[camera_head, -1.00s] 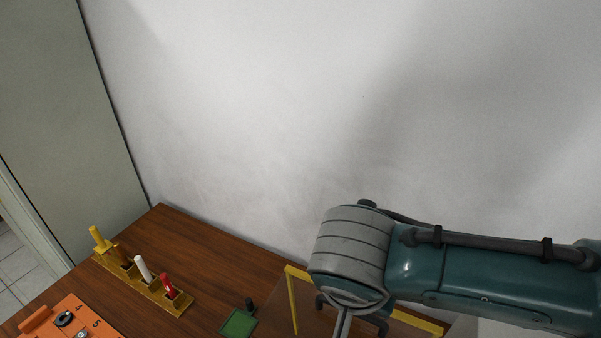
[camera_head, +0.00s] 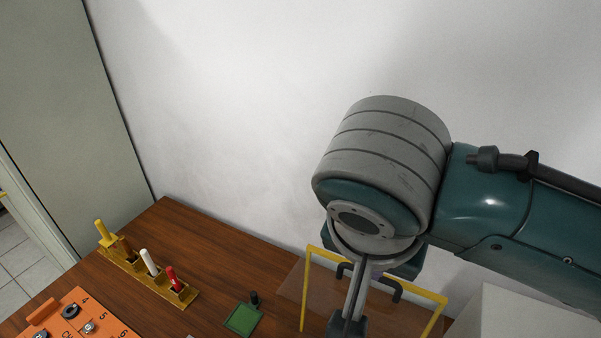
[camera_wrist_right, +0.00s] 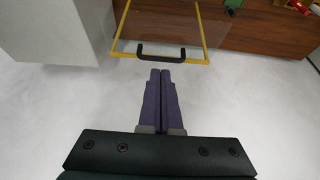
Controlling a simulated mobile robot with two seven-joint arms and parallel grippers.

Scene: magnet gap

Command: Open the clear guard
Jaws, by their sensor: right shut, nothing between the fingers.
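The clear guard (camera_head: 304,290) is a see-through panel in a yellow frame at the table's back right in the head view, partly hidden by my right arm. It also shows at the top of the wrist view (camera_wrist_right: 123,25), with its dark handle (camera_wrist_right: 160,59) along the edge closest to my gripper. My right gripper (camera_wrist_right: 160,72) has its purple fingers pressed together and empty. The fingertips point at the handle and appear just short of it; I cannot tell the exact gap. My left gripper is not in view.
A green block (camera_head: 242,319) with a dark knob sits left of the guard. A yellow rack (camera_head: 150,280) holds coloured pegs, and an orange numbered panel (camera_head: 95,325) lies at the front left. A pale box (camera_head: 520,315) stands at right. The wall is close behind.

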